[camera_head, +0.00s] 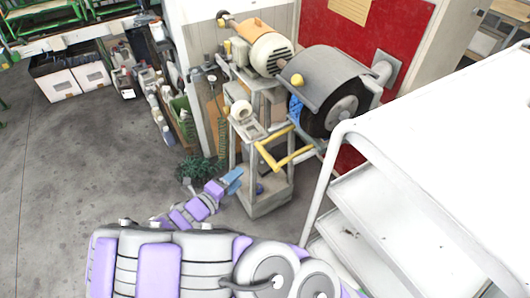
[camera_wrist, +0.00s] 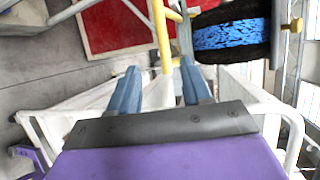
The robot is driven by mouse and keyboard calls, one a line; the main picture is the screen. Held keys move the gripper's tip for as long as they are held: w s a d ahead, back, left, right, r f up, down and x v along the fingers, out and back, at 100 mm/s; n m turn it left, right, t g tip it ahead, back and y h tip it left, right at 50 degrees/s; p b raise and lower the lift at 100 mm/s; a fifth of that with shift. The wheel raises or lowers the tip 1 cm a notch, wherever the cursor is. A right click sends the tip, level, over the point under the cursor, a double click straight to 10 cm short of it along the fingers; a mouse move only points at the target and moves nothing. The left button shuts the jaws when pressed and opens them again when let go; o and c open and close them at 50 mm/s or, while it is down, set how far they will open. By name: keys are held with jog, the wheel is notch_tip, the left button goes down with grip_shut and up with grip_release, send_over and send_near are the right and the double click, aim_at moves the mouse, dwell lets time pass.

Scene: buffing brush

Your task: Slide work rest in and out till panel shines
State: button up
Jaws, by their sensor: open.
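The work rest, a yellow tubular frame (camera_head: 284,158), sticks out from the front of the grey buffing machine. In the wrist view a yellow bar (camera_wrist: 162,35) runs down to between my fingertips in the picture. My gripper (camera_head: 234,180) has blue fingers and is low and left of the yellow frame, apart from it in the head view. In the wrist view my gripper (camera_wrist: 160,67) is open, with nothing held. The buffing wheel (camera_head: 318,122) is dark with a blue brush strip; it shows at upper right in the wrist view (camera_wrist: 228,38). No separate workpiece panel can be made out.
A white shelf cart (camera_head: 430,140) fills the right side. A red wall board (camera_head: 405,45) stands behind the machine. Bins and bottles (camera_head: 165,120) and a dark green coil (camera_head: 200,168) lie left of it. Grey floor (camera_head: 70,170) is clear at left.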

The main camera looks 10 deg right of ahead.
jog(key=b+x, duration=0.4)
jog(key=x, duration=1.3)
jog(key=shift+d+b, duration=0.3)
jog(key=shift+b, duration=0.1)
jog(key=shift+c, duration=0.5)
grip_shut()
